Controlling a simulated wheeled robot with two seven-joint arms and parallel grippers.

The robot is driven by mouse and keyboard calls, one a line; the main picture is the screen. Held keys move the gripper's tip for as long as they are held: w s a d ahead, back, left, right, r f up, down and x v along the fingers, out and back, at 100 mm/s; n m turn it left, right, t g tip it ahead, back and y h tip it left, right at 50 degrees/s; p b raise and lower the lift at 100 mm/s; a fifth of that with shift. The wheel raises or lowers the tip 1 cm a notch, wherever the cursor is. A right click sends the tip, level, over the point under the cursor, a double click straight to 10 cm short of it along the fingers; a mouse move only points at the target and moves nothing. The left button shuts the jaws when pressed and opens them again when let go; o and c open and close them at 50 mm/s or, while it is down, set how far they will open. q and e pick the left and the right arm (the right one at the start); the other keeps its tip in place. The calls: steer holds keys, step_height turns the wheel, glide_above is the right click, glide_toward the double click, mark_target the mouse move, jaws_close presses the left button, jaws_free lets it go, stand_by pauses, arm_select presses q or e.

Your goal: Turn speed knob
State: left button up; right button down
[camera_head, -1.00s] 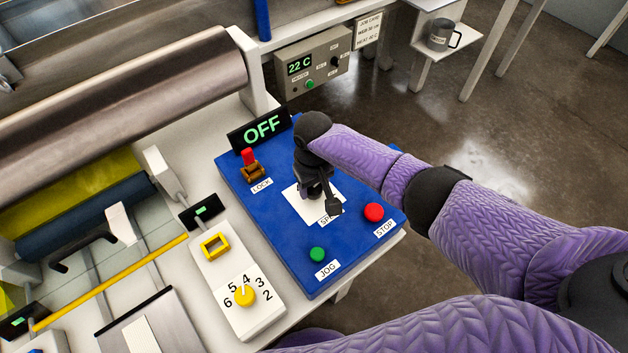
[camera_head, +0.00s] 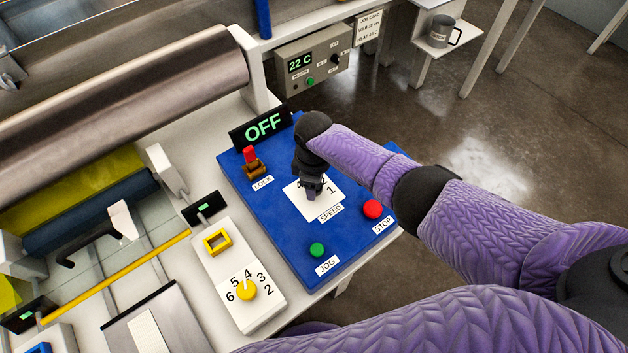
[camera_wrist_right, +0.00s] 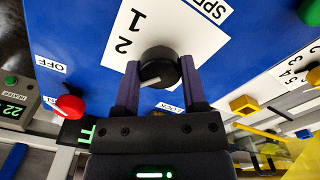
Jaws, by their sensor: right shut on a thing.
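The speed knob (camera_wrist_right: 158,67) is a round black knob with a pale pointer line, on a white dial plate (camera_wrist_right: 185,28) marked with numbers including 1 and 2. The plate also shows in the head view (camera_head: 325,205), on the blue control panel (camera_head: 285,235). My right gripper (camera_wrist_right: 160,80) is shut on the knob, one finger on each side. In the head view my right gripper (camera_head: 312,185) comes down over the plate and hides the knob. The pointer line points away from the 1 and 2, toward the gripper's palm. My left gripper is not in view.
The blue panel also holds a red lock switch (camera_head: 250,156), a red stop button (camera_head: 372,209) and a green jog button (camera_head: 316,250). A display (camera_head: 262,127) reads OFF. A yellow numbered knob (camera_head: 247,290) stands on a white panel to the left.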

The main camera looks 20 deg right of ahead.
steer(key=shift+n, duration=0.7)
steer(key=shift+c, duration=0.7)
jaws_free()
step_height(320, 180, up, 10)
steer(key=p, duration=0.5)
